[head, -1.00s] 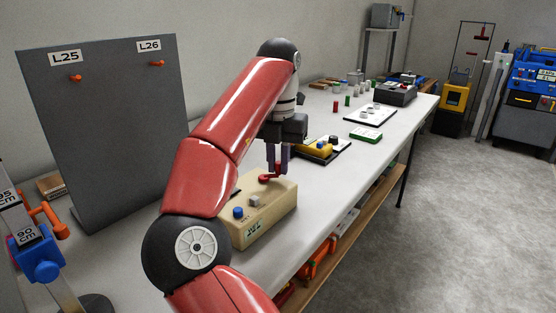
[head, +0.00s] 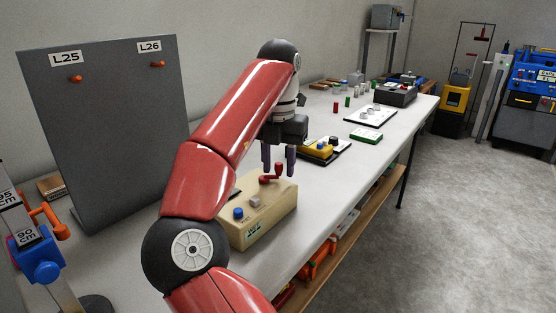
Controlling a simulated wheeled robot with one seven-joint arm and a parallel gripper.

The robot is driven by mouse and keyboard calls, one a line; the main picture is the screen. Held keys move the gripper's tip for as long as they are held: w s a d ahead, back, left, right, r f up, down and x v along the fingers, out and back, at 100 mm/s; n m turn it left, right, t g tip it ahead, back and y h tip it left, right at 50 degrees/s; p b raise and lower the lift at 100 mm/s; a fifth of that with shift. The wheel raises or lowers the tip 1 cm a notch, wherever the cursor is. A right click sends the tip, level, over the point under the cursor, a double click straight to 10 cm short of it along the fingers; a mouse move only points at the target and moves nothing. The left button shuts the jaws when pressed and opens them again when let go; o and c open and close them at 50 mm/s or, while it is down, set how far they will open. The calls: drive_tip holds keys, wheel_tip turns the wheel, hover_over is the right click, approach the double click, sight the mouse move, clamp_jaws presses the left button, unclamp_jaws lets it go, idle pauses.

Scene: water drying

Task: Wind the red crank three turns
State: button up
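The red crank (head: 270,179) sits on top of the tan box (head: 262,216), near its far end. Its upright handle stands at the right end of the crank arm. My gripper (head: 278,170) points down over the crank, with its two purple-grey fingers spread. One finger is left of the handle and one right of it, with visible gaps on both sides. My arm hides part of the box's left side.
The box also carries a blue knob (head: 238,213) and a pale block (head: 255,201). A yellow device (head: 318,149) on a dark base stands just beyond the gripper. A grey panel (head: 105,130) rises at left. Bare white tabletop lies right of the box.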

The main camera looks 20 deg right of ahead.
drive_tip(key=shift+w+d+n, duration=0.1)
drive_tip(key=shift+w+n, duration=0.15)
drive_tip(key=shift+n, duration=0.7)
drive_tip(key=shift+w+a+n, duration=0.1)
drive_tip(key=shift+w+n, duration=0.15)
drive_tip(key=shift+n, duration=0.65)
drive_tip(key=shift+w+d+n, duration=0.1)
drive_tip(key=shift+w+n, duration=0.15)
drive_tip(key=shift+n, duration=0.7)
